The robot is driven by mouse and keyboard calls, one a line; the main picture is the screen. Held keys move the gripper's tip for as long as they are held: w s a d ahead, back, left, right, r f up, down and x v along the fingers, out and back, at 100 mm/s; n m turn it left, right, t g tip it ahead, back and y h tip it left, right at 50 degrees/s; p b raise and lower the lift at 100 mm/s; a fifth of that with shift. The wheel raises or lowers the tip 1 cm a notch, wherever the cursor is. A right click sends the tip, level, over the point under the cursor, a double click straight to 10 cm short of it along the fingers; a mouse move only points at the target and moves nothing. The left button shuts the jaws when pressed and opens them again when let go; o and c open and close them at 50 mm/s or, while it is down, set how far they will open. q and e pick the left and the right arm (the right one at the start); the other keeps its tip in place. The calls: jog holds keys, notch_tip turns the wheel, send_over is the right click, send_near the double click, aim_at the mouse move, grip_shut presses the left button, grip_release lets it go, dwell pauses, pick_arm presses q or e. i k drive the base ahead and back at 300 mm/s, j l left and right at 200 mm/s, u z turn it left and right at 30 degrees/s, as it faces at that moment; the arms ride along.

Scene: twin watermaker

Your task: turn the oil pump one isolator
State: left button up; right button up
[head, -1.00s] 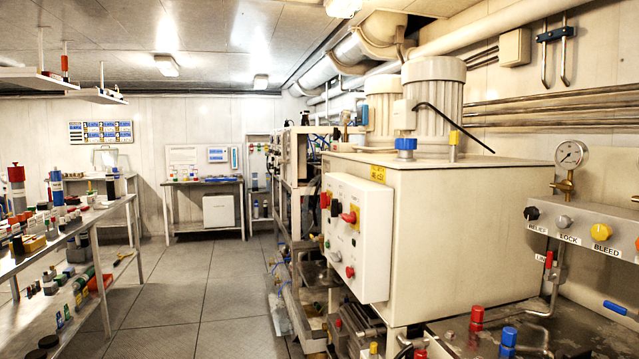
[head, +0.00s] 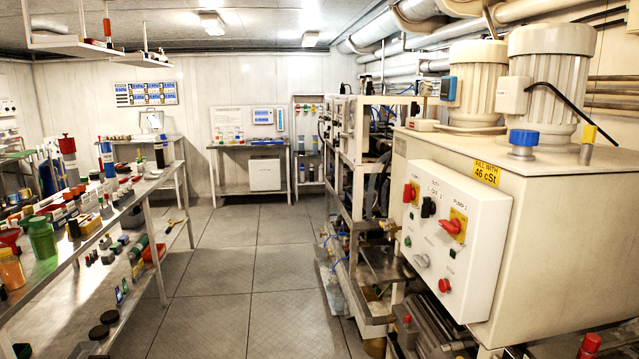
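A white control panel (head: 477,268) is on the front of the large cream oil tank (head: 557,225), at the right of the head view. It carries two red rotary isolators on yellow plates. The left isolator (head: 409,193) is near the panel's upper left corner. The right isolator (head: 452,226) is at the upper right, its handle looking slanted. The small labels are too blurred for me to tell surely which is pump one. A black selector (head: 428,206) sits between them. Neither of my grippers is in view.
A red button (head: 444,285) is low on the panel. A long bench with bottles and parts (head: 80,270) stands at the left. The tiled floor (head: 230,270) between bench and machines is clear. Pipework and a dark motor (head: 432,325) sit below the panel.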

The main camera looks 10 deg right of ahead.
aim_at(409, 194)
jog(key=i+j+u, duration=0.25)
jog(key=i, duration=0.6)
jog(key=i+j+u, duration=0.25)
jog(key=i, duration=0.55)
jog(key=l, duration=0.1)
